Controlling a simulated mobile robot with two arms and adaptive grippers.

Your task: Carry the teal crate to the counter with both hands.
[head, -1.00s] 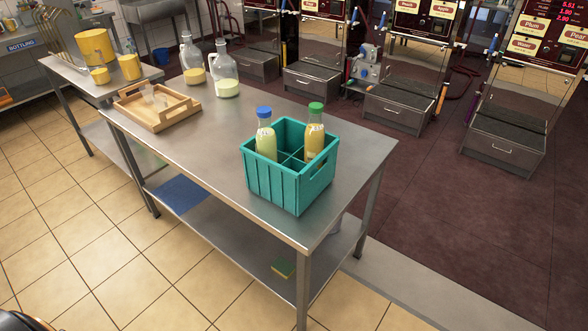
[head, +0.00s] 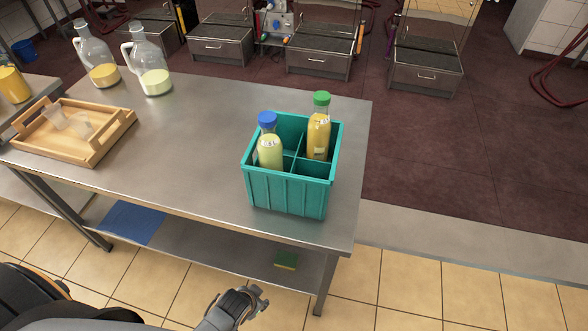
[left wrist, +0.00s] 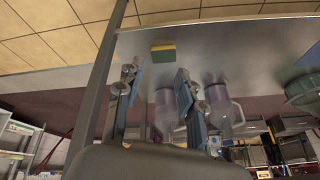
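The teal crate (head: 288,192) stands upright on the near right part of the steel table (head: 205,150). Its compartments hold a blue-capped bottle (head: 270,150) of pale yellow liquid and a green-capped bottle (head: 318,135) of orange-yellow liquid. My left gripper (head: 252,296) is low in front of the table, below and to the left of the crate, not touching it. In the left wrist view its two fingers (left wrist: 155,92) are spread apart with nothing held between them. My right gripper is not in view.
A wooden tray (head: 112,150) with clear cups and two glass jugs (head: 153,82) stand on the table's left part. The lower shelf (head: 200,245) holds a blue mat (head: 133,222) and a sponge (head: 286,260). Dispensers with drawers (head: 320,62) line the back. Tiled floor is clear at right front.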

